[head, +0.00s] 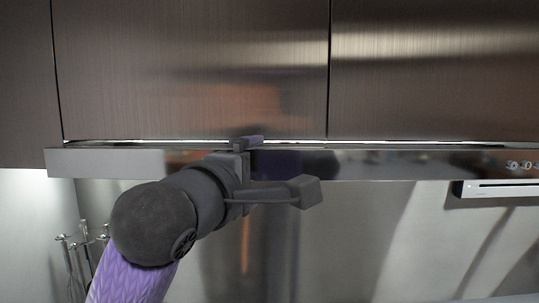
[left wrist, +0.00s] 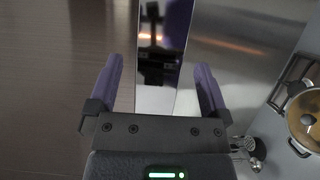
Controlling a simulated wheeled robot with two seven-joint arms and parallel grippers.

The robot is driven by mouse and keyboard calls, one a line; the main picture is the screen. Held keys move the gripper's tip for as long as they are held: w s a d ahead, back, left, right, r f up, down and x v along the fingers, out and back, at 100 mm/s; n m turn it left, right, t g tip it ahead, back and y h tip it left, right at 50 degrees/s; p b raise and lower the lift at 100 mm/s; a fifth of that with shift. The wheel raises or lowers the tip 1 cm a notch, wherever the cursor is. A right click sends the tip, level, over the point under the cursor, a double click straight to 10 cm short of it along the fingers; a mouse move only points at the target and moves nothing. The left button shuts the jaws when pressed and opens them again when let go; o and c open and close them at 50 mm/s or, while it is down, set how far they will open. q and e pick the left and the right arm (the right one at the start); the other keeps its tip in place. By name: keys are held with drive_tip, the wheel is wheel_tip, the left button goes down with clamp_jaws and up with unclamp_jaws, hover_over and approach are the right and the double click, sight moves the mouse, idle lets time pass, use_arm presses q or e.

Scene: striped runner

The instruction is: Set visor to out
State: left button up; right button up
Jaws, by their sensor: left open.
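The visor (head: 400,165) is a long shiny metal strip under the dark cabinet fronts, with a thin bright gap along its top edge. My left gripper (head: 252,145) is at the visor's front, left of its middle, and hides part of it. In the left wrist view, the open left gripper (left wrist: 158,78) has one purple finger on each side of the reflective visor strip (left wrist: 153,98). Gaps show between strip and fingers; whether either finger touches it I cannot tell. My right gripper is not in view.
Brushed cabinet doors (head: 190,70) stand directly above the visor. Small knobs (head: 520,165) sit at its right end. A slotted panel (head: 497,188) is on the wall below. Utensils hang at lower left (head: 72,250). A pot (left wrist: 304,118) shows in the left wrist view.

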sight(263, 166)
use_arm(q)
drive_tip(key=p+x, duration=0.1)
drive_tip(key=x, duration=0.4)
drive_tip(key=shift+f, duration=0.1)
clamp_jaws()
